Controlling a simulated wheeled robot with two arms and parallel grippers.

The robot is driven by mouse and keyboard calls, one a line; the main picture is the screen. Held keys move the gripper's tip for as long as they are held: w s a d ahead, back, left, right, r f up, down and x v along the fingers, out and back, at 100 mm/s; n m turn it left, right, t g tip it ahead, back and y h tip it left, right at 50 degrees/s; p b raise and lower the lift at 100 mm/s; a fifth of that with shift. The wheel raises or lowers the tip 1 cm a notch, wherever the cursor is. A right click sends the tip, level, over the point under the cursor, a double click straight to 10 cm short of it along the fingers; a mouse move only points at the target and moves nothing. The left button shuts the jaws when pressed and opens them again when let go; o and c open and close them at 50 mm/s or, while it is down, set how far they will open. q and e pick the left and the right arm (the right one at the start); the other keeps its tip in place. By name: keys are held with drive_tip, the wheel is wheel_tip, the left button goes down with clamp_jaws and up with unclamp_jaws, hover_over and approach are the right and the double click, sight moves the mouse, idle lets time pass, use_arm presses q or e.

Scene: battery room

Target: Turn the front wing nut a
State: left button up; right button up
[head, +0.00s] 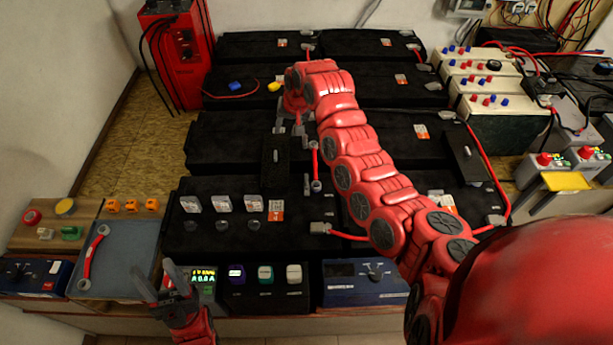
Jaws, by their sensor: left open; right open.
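My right gripper (290,129) is open and points down over the middle black batteries, at the end of the red arm. A small grey upright piece (276,156) stands on a black block just below its fingers, apart from them. Another small grey piece (307,184) is nearer the front. Either may be a wing nut; they are too small to tell, and I cannot tell which is front wing nut a. My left gripper (158,283) is open and empty at the front left, above the bench's front edge.
Several tags stand on the front black battery (200,238). A red charger (178,60) stands back left. Red cables (490,165) run at right.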

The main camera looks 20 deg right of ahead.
drive_tip(key=s+d+r+g+h, duration=0.2)
drive_tip(key=s+d+r+g, duration=0.15)
drive_tip(key=s, duration=0.45)
drive_tip(key=b, duration=0.1)
hover_over(306, 181)
wheel_tip(306, 181, down, 9)
wheel_tip(306, 181, down, 9)
drive_tip(key=shift+s+d+f+p, duration=0.1)
drive_tip(key=shift+p, duration=0.65)
clamp_jaws()
